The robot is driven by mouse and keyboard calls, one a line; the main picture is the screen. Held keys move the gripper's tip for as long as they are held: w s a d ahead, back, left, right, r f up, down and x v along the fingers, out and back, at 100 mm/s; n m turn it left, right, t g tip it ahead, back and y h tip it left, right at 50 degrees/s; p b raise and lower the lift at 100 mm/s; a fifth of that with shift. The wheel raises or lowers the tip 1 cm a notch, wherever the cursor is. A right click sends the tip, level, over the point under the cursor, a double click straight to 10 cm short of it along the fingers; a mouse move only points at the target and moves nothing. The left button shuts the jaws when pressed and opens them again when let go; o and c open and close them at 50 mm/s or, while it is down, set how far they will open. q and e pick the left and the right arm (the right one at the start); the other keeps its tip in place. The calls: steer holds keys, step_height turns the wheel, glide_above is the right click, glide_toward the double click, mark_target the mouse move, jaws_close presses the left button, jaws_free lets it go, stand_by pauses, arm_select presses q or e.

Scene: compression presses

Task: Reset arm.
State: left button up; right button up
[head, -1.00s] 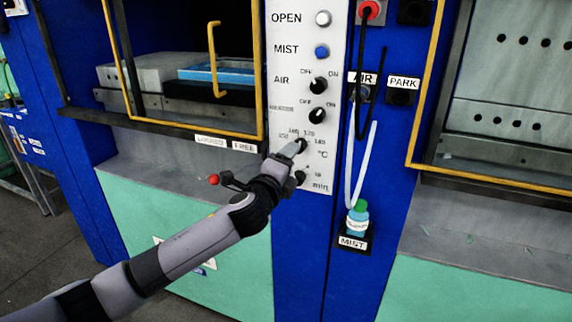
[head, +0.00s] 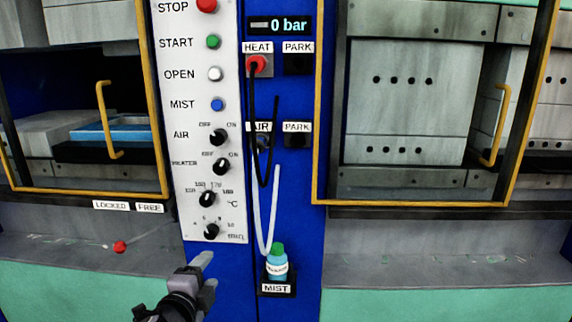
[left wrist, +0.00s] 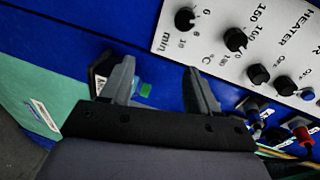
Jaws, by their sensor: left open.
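My left gripper (head: 205,274) is at the bottom of the head view, below the white control panel (head: 232,215) and left of the mist bottle. In the left wrist view, its two fingers (left wrist: 160,88) stand wide apart with nothing between them gripped. The °C knob (head: 207,198) and the min knob (head: 211,231) are above the gripper, and the fingers are apart from them. My right gripper is in neither view.
A blue bottle with a green cap (head: 277,264) stands in the MIST holder. A red-tipped lever (head: 120,247) is at left under the LOCKED and FREE labels. Black and white hoses hang beside the panel. Yellow-framed press doors (head: 317,130) flank the panel.

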arm_select(q)
steer(key=s+d+f+n+g+h, duration=0.1)
steer(key=s+d+f+n+g, duration=0.15)
steer(key=s+f+n, duration=0.85)
steer(key=s+a+f+n+g, duration=0.1)
steer(key=s+a+f+n, duration=0.1)
steer(key=s+f, duration=0.3)
steer(key=s+a+f+n+g, duration=0.2)
steer(key=s+f, duration=0.3)
steer(key=s, duration=0.9)
steer(key=shift+a+f+n+y, duration=0.3)
steer(key=shift+f+n+y, duration=0.1)
